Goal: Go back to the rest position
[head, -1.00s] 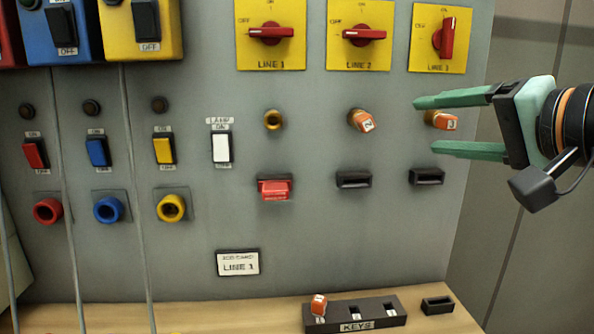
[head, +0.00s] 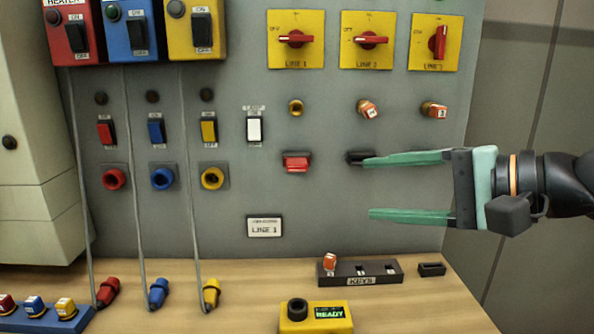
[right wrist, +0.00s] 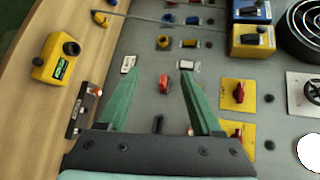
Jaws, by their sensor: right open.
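My right gripper (head: 367,187) comes in from the right in the head view. Its green fingers are open and empty, in front of the grey panel (head: 340,215), below the line 2 and line 3 keys. The upper fingertip overlaps the black line 2 slot (head: 358,157) in the picture; I cannot tell the gap. In the right wrist view the open fingers (right wrist: 160,75) point along the panel with nothing held between them. My left gripper is not in view.
Orange keys sit in the line 2 (head: 368,109) and line 3 (head: 434,110) locks; the line 1 lock (head: 296,107) is empty. A red piece (head: 296,162) sits below line 1. The key rack (head: 385,276) and yellow READY box (head: 297,326) stand on the bench.

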